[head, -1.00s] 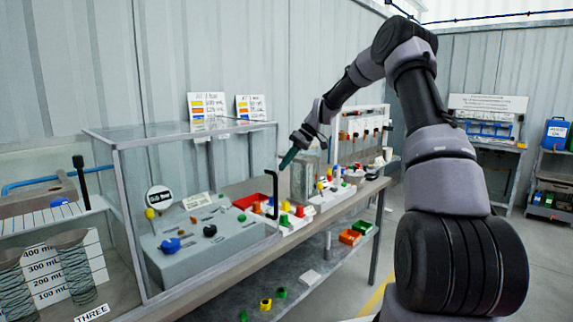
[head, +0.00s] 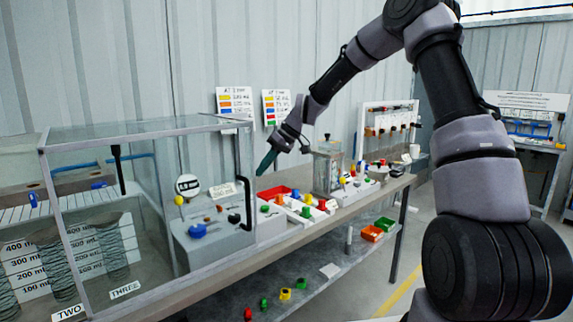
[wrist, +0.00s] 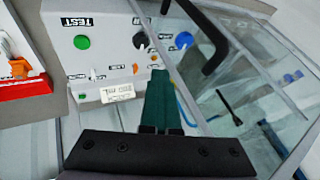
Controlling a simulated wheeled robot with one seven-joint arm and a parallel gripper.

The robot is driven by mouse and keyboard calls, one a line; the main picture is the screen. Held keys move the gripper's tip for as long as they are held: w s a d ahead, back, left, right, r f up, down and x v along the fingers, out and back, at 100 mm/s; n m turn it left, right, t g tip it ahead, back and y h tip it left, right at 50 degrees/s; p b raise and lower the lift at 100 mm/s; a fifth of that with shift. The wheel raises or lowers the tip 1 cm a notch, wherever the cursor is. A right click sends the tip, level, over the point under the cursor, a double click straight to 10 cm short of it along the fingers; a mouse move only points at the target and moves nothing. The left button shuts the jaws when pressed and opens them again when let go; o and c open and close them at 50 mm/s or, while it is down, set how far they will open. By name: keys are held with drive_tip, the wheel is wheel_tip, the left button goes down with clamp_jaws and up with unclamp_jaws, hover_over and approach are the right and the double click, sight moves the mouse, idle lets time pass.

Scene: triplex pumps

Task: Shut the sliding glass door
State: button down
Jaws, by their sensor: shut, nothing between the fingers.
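The sliding glass door is part of a clear, grey-framed enclosure (head: 66,225) on the bench, with a black handle (head: 248,205) at its right end. The handle shows at the upper right of the wrist view (wrist: 212,48). The glass stands in front of the cylinders labelled TWO and THREE and much of the grey control panel (head: 195,250); the panel's right end is near the handle. My gripper (head: 264,165) is shut and empty, its dark green fingers just right of the handle. In the wrist view, the fingers (wrist: 158,85) lie beside the frame's edge; contact cannot be told.
Right of the door are a red tray (head: 275,193), small coloured parts and a glass box (head: 327,170) on the bench. A lower shelf (head: 325,262) holds loose coloured rings. Clear floor lies to the right of the bench.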

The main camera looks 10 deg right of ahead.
sight(173, 196)
drive_tip(key=s+a, duration=0.5)
drive_tip(key=a, duration=0.2)
drive_tip(key=s+a, duration=0.5)
drive_tip(key=a, duration=0.2)
drive_tip(key=s+a, duration=0.5)
drive_tip(key=a, duration=0.2)
drive_tip(key=shift+s+a, duration=0.2)
drive_tip(key=shift+s, duration=0.15)
drive_tip(key=shift+s+a, duration=0.1)
